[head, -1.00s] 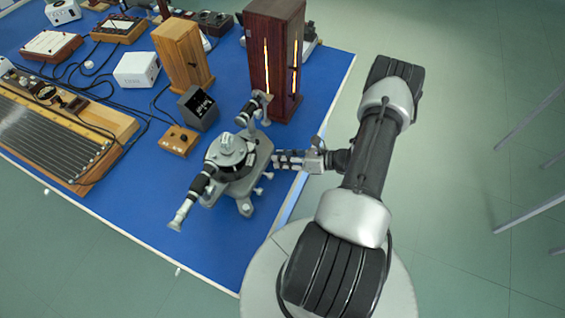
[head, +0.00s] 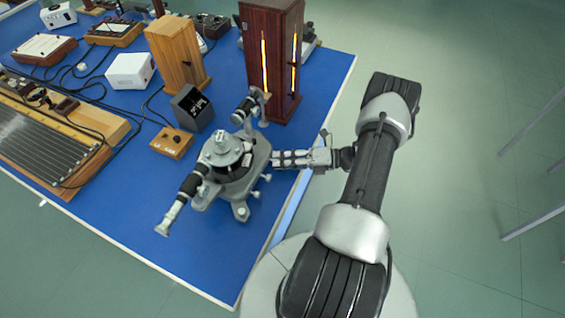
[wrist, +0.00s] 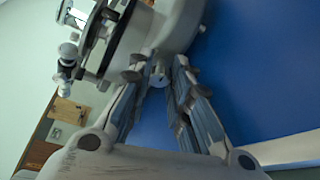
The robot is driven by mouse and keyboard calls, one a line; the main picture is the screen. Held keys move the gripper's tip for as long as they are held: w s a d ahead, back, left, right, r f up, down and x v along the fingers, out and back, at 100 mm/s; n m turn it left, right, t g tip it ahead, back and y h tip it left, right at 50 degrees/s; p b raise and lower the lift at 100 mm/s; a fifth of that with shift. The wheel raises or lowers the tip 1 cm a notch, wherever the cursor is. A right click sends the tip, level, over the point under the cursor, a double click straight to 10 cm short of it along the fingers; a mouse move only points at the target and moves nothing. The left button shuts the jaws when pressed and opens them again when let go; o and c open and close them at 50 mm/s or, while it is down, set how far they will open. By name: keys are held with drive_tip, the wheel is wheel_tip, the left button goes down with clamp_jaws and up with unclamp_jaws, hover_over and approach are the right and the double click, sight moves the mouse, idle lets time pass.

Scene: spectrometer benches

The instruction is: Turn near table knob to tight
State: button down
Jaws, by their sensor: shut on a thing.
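The spectrometer (head: 257,160) stands on the near blue table, with its black-and-grey telescope (head: 183,200) pointing to the lower left. My gripper (head: 276,159) reaches in from the right to its right side. In the wrist view the spectrometer body (wrist: 172,28) fills the top. There the fingers of my gripper (wrist: 159,82) converge on a small pale round knob (wrist: 157,80) at the spectrometer's edge and are shut on it. The fingers cover much of the knob, and any mark of how tight it is cannot be seen. Other small knobs (head: 267,177) stick out below the fingers.
A dark red cabinet (head: 272,35) with glowing slits stands behind the spectrometer. A dark box (head: 190,108), a small wooden control box (head: 170,144) and a tall wooden box (head: 175,50) stand to the left. The blue table's edge (head: 290,215) runs beneath my arm; floor is clear at right.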

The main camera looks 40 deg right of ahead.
drive_tip(key=shift+m, duration=0.5)
drive_tip(key=c, duration=1.5)
unclamp_jaws()
drive_tip(key=shift+o, duration=0.2)
drive_tip(key=shift+f, duration=0.1)
drive_tip(key=f+v, duration=0.1)
drive_tip(key=v, duration=0.7)
drive_tip(key=shift+r, duration=0.5)
